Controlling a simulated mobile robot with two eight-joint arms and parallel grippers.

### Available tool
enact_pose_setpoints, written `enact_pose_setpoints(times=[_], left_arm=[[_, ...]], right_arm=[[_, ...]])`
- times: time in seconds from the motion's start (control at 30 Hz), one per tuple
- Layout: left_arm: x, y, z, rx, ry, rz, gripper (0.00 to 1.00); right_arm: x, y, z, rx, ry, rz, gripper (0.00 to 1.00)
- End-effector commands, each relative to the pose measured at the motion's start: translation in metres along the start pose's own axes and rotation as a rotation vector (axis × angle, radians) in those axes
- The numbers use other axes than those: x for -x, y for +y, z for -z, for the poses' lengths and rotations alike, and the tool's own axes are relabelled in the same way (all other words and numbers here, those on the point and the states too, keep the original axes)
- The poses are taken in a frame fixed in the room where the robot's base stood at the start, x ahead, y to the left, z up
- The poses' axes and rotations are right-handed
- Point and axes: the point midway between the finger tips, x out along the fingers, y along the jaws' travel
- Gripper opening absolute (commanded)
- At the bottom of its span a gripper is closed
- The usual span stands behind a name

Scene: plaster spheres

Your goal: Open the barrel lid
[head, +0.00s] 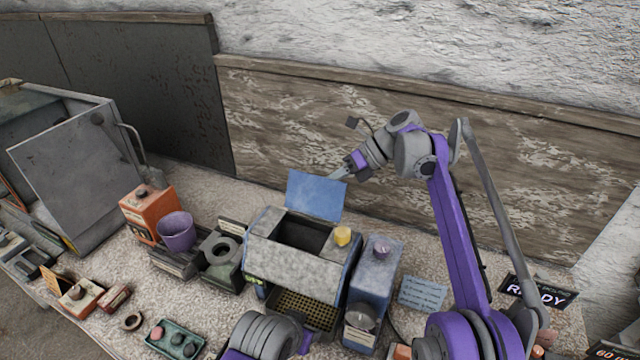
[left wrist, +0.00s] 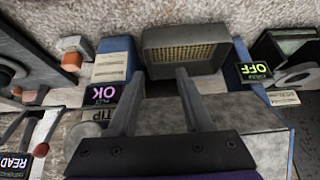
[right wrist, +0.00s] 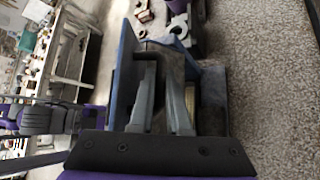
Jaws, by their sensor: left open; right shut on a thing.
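The barrel (head: 290,262) is a worn grey drum in the middle of the bench. Its top opening (head: 303,234) shows dark, and the blue lid (head: 316,195) stands raised at the back edge. My right gripper (head: 350,170) is shut on the lid near its upper right corner. In the right wrist view the lid (right wrist: 126,75) is beside the fingers (right wrist: 160,60); the exact contact is hard to see. My left gripper (left wrist: 158,76) is open and empty before the barrel's front, near the yellow grid tray (left wrist: 184,53). In the head view its fingers are hidden.
A yellow knob (head: 343,235) sits by the opening. A blue box (head: 375,275) stands close on the right. A purple cup (head: 176,232) and orange box (head: 148,205) are to the left. A green tray (head: 176,338) lies in front. The wooden wall (head: 290,120) is behind.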

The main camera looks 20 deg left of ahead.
Motion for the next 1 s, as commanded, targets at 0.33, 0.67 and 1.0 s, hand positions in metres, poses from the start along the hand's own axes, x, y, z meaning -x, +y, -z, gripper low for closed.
enact_pose_setpoints(times=[0.33,0.67,1.0], left_arm=[[-0.0001,0.0,-0.0003,0.0,0.0,0.0,0.5],[-0.0001,0.0,-0.0003,0.0,0.0,0.0,0.5],[-0.0001,0.0,-0.0002,0.0,0.0,0.0,0.5]], right_arm=[[-0.0027,-0.0019,0.0023,-0.043,0.002,-0.044,0.0],[-0.0029,-0.0018,0.0021,-0.043,0.001,-0.044,0.0],[-0.0026,-0.0018,0.002,-0.043,0.001,-0.044,0.26]])
